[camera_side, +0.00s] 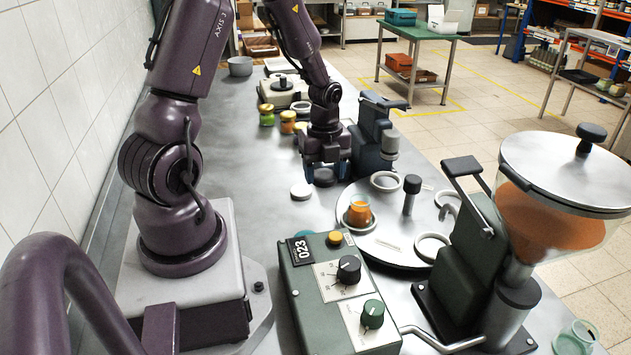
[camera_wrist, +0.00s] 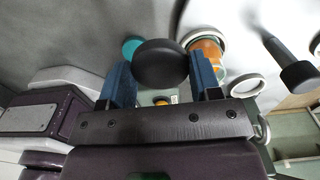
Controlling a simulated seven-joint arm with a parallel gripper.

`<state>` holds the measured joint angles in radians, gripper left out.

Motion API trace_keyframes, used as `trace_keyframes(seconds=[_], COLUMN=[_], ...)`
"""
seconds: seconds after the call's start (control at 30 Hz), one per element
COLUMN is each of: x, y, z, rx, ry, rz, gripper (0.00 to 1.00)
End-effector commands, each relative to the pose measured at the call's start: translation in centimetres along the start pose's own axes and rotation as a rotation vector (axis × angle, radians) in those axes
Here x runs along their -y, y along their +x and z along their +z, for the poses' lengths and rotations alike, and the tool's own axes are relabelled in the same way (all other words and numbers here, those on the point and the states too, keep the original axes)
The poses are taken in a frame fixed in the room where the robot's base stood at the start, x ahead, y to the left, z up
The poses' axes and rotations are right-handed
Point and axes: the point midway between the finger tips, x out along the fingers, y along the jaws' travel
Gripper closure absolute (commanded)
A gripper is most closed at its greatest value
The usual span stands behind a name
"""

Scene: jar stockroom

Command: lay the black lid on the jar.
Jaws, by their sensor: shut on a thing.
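My gripper (camera_side: 325,173) is shut on the black lid (camera_side: 325,178), a dark round disc held between its two blue fingers. In the wrist view the lid (camera_wrist: 160,63) shows large between the fingertips. The glass jar (camera_side: 360,213) has orange contents and stands upright in a white ring on the round turntable, with no lid seen on it. It is nearer the side camera and to the right of the lid, apart from it. In the wrist view the jar (camera_wrist: 208,52) is partly behind the right finger. I cannot tell the lid's exact height above the bench.
A white disc (camera_side: 301,190) lies left of the gripper. The turntable (camera_side: 385,250) carries other white rings and a dark upright knob (camera_side: 411,190). A dark machine (camera_side: 372,135) stands close right of the gripper. A green control box (camera_side: 335,290) and a hopper (camera_side: 560,190) are nearer.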

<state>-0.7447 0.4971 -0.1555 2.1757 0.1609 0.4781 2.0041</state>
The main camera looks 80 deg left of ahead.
Motion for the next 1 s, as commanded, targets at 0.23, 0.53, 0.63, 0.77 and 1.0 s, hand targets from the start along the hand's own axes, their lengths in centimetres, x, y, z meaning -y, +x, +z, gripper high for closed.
trace_keyframes(seconds=[0.23, 0.53, 0.63, 0.77, 1.0], x=[5.8, 6.2, 6.1, 6.1, 6.1], y=[-3.1, -3.8, -3.1, -2.0, 0.2], z=[-5.2, -5.8, -5.8, -5.8, -5.8], rx=[0.001, 0.000, -0.001, 0.000, 0.000], ry=[-0.003, -0.158, -0.161, -0.159, -0.159], rz=[-0.002, 0.002, 0.004, 0.005, 0.004], gripper=[0.64, 0.64, 0.64, 0.64, 0.64])
